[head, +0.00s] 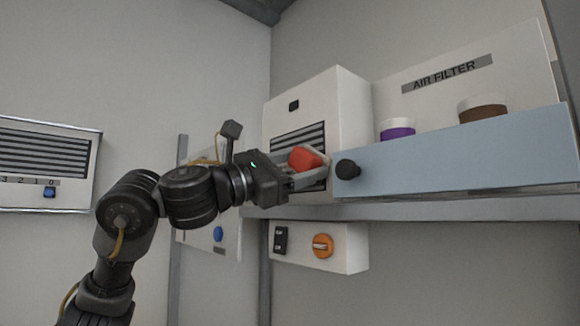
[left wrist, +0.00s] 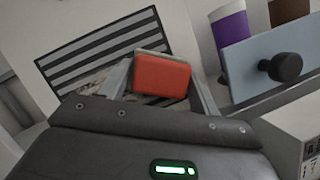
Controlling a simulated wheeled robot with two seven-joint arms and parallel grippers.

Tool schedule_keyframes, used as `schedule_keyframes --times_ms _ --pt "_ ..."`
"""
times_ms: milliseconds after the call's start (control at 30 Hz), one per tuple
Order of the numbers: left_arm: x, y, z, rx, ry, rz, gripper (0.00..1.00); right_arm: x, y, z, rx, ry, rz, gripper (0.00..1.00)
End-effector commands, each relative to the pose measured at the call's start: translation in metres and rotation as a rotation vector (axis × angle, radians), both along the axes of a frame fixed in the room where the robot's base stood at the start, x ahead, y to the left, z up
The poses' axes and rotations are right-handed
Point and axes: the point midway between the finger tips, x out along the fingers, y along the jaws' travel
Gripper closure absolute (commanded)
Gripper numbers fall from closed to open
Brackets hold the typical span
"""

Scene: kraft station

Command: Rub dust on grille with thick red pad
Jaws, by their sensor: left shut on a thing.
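My left gripper (head: 308,172) is shut on a thick red pad (head: 304,158), held in front of a white box with a black-striped grille (head: 298,140). In the left wrist view the red pad (left wrist: 161,75) sits between the fingers, over the lower right part of the grille (left wrist: 105,52). A pale greyish-brown patch, perhaps dust (left wrist: 92,78), shows at the grille's lower edge, left of the pad. I cannot tell whether the pad touches the grille. The pad and gripper hide part of the grille. My right gripper is not in view.
Right of the grille is a pale blue panel (head: 450,155) with a black knob (head: 347,169), close to my fingers. Purple (head: 397,131) and brown (head: 482,109) containers stand behind it. A grey shelf edge (head: 430,208) runs below. Under it is a white box with an orange knob (head: 323,245).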

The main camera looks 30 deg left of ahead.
Motion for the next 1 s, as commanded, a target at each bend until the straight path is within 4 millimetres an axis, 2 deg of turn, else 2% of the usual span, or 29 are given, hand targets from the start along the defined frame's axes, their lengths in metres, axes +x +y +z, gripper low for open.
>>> schedule_keyframes --times_ms 367,800,1000 --pt "0.0 0.001 -0.001 0.0 0.003 0.001 0.55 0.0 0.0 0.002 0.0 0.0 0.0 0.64" --pt "0.01 0.036 0.0 -0.002 0.004 0.002 0.55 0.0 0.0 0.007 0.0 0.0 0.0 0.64" --pt "0.01 0.038 -0.001 0.001 0.002 0.0 0.55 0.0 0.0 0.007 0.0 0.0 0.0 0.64"
